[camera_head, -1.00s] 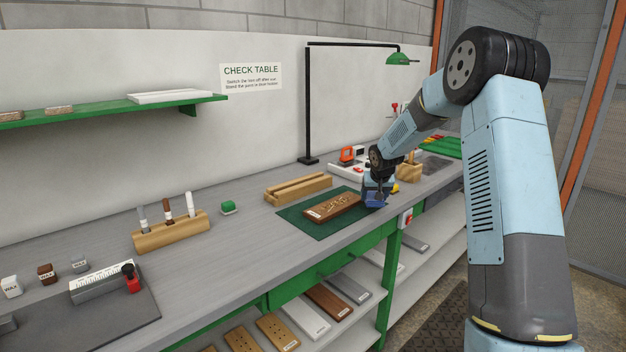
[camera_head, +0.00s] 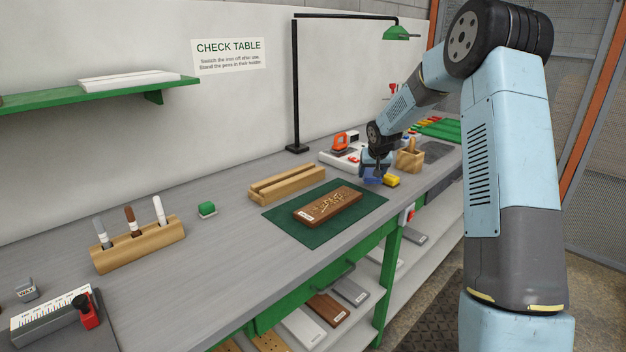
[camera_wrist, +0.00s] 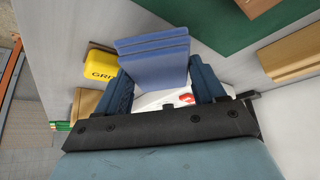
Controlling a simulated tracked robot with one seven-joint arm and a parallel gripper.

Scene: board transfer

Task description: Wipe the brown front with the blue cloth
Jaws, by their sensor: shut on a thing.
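The brown front (camera_head: 328,206) lies flat on the dark green mat (camera_head: 290,225), with light crumbs or shavings scattered on its top and a small white label near its left end. My gripper (camera_head: 377,172) is beyond the mat's far right corner, shut on the folded blue cloth (camera_head: 371,177). In the wrist view the cloth (camera_wrist: 152,55) sits between my two dark blue fingers. My gripper is apart from the brown front. A corner of the green mat (camera_wrist: 210,20) shows at the top of the wrist view.
A yellow block (camera_head: 391,180) marked GRIT sits right beside the cloth; it also shows in the wrist view (camera_wrist: 102,63). A wooden caddy (camera_head: 409,160) and an orange tool (camera_head: 344,139) stand behind. A wooden cradle (camera_head: 287,184) lies left of the mat, with a pen holder (camera_head: 138,245) farther left.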

